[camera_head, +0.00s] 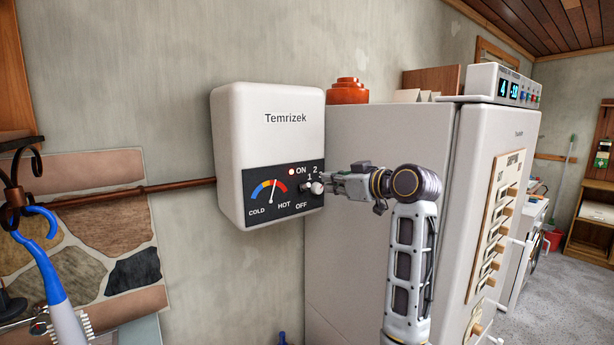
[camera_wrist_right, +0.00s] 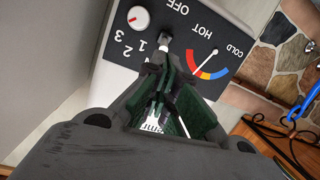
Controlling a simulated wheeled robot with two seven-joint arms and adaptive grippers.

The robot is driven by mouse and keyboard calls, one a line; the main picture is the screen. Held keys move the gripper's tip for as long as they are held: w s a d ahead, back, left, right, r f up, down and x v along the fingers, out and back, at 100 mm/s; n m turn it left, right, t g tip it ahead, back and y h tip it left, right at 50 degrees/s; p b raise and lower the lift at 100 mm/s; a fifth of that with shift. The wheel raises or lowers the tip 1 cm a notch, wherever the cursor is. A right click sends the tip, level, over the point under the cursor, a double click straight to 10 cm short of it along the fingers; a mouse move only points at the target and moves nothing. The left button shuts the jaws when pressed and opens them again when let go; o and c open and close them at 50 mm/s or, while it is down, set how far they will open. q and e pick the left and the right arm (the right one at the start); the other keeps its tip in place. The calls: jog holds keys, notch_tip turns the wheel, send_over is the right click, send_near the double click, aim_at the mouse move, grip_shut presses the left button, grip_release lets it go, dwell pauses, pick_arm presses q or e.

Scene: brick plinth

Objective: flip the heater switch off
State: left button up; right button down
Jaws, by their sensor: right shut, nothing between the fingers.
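The white heater (camera_head: 268,105), labelled Temrizek, hangs on the wall. Its black panel (camera_head: 255,198) has a COLD–HOT gauge, a red light by ON, and an OFF label. A small dark switch with a white part (camera_wrist_right: 165,36) sits near OFF in the right wrist view. A white round knob with a red mark (camera_wrist_right: 138,18) is beside it; the knob also shows in the head view (camera_head: 317,188). My right gripper (camera_head: 326,181) is shut and empty, its tips close in front of the switch. I cannot tell whether they touch. My left gripper is out of view.
A white fridge (camera_head: 375,230) stands right of the heater, behind my right arm. An orange pot (camera_head: 347,91) and a small display box (camera_head: 505,86) are on top. A copper pipe (camera_head: 130,192) runs to the heater's left side. A blue-handled brush (camera_head: 45,270) is lower left.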

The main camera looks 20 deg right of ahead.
aim_at(306, 187)
jog(key=shift+n, duration=0.3)
jog(key=w+a, duration=0.1)
jog(key=w, duration=0.1)
jog(key=w+a, duration=0.1)
jog(key=w, duration=0.1)
jog(key=w+a+r, duration=0.1)
jog(key=w, duration=0.1)
jog(key=shift+w+a, duration=0.2)
jog(key=shift+a, duration=0.1)
jog(key=shift+w+a, duration=0.1)
jog(key=shift+w, duration=0.35)
jog(key=shift+f+b, duration=0.15)
jog(key=shift+b, duration=0.15)
jog(key=shift+t+y, duration=0.3)
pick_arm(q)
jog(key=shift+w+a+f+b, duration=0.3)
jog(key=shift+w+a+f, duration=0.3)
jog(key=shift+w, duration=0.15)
